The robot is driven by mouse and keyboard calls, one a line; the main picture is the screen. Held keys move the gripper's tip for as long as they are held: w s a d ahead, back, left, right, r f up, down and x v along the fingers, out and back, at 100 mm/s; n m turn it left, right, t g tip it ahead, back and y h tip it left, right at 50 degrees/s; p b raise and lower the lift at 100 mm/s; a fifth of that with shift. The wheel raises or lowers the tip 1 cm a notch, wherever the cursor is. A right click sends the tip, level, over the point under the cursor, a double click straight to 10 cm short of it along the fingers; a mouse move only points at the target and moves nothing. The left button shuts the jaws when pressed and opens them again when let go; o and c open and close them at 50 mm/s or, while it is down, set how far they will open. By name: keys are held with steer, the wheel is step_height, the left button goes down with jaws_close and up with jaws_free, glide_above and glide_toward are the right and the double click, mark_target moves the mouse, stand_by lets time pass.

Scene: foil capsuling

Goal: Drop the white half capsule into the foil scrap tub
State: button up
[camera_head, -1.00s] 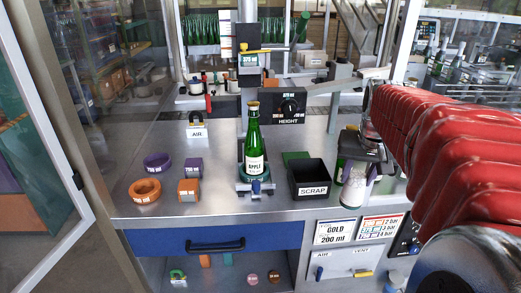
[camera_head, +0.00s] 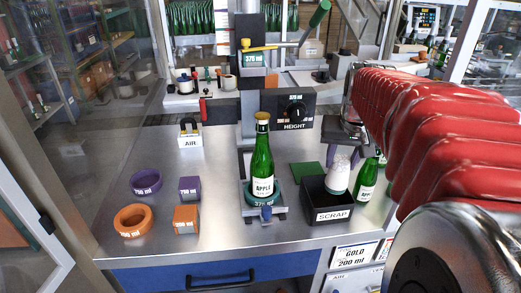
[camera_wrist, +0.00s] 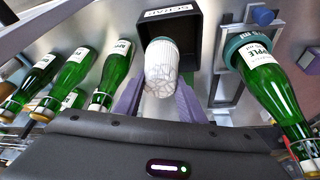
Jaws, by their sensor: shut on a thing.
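The white half capsule (camera_head: 340,176) is held by my gripper (camera_head: 345,155), whose purple fingers are shut on it.
A green bottle in the stand (camera_head: 262,165) is left of the tub. Another green bottle (camera_head: 367,180) stands close on its right, and several show in the wrist view. Orange and purple rings and blocks (camera_head: 132,221) lie on the left; bare metal bench lies between.

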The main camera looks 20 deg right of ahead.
mark_target(337, 176)
steer(key=shift+w, duration=0.35)
steer(key=shift+d+f, duration=0.1)
steer(key=shift+s+f, duration=0.1)
steer(key=shift+f, duration=2.8)
steer(key=o, duration=0.7)
steer(key=shift+o, duration=0.2)
steer(key=shift+r, duration=0.1)
steer(key=v, duration=1.3)
steer(key=shift+s+r, duration=0.2)
